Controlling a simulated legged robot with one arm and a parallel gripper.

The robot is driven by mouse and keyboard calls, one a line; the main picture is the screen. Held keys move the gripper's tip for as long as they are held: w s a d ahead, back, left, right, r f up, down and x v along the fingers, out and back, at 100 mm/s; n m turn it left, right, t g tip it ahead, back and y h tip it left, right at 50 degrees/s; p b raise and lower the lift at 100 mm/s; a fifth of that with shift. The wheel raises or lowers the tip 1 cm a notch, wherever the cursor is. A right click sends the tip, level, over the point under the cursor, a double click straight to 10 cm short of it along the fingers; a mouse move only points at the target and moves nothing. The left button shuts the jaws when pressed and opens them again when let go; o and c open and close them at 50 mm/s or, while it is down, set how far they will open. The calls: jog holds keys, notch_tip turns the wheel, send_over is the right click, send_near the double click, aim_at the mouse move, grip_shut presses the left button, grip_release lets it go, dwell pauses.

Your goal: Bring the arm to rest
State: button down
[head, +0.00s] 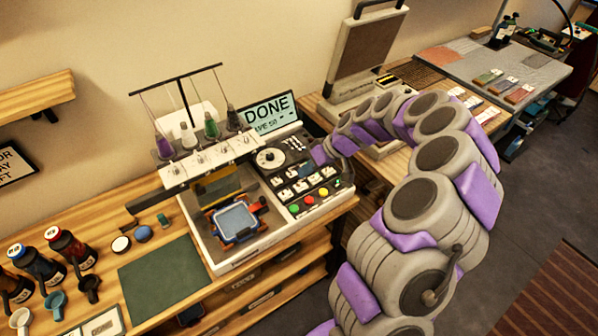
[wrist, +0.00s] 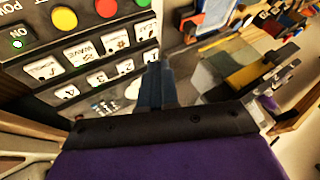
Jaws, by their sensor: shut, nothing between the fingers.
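My gripper (wrist: 157,87) shows in the wrist view as dark fingers held together, with nothing between them. In the head view my grey and purple arm arches from the lower right to the machine, and the gripper end (head: 319,155) hangs over the right side of its control panel (head: 300,185). In the wrist view the panel's buttons (wrist: 95,75) lie just beyond the fingers at left. I cannot tell whether the fingertips touch the panel. The machine's screen (head: 268,111) reads DONE.
The embroidery machine (head: 237,259) holds a blue framed hoop (head: 236,222) and thread spools. A heat press (head: 365,55) stands behind my arm. A side table (head: 545,70) is at the far right.

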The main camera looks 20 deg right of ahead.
jog(key=s+a+r+n+g, duration=0.1)
jog(key=s+a+r, duration=0.4)
jog(key=a+r, duration=0.25)
jog(key=s+a+r+g+h, duration=0.1)
jog(key=s+a+r, duration=0.15)
jog(key=s, duration=0.35)
jog(key=s+a+r+g+h, duration=0.1)
jog(key=s+r, duration=0.2)
jog(key=s, duration=0.3)
jog(key=s+d+m+h, duration=0.2)
jog(key=s+m, duration=0.1)
jog(key=s, duration=0.8)
jog(key=s+d+m+g+h, duration=0.1)
jog(key=s+d+m+h, duration=0.1)
jog(key=s, duration=0.8)
jog(key=shift+s+d+m+h, duration=0.3)
jog(key=shift+s+m+h, duration=0.1)
jog(key=shift+h, duration=0.1)
jog(key=shift+d+f, duration=0.1)
jog(key=shift+d, duration=0.25)
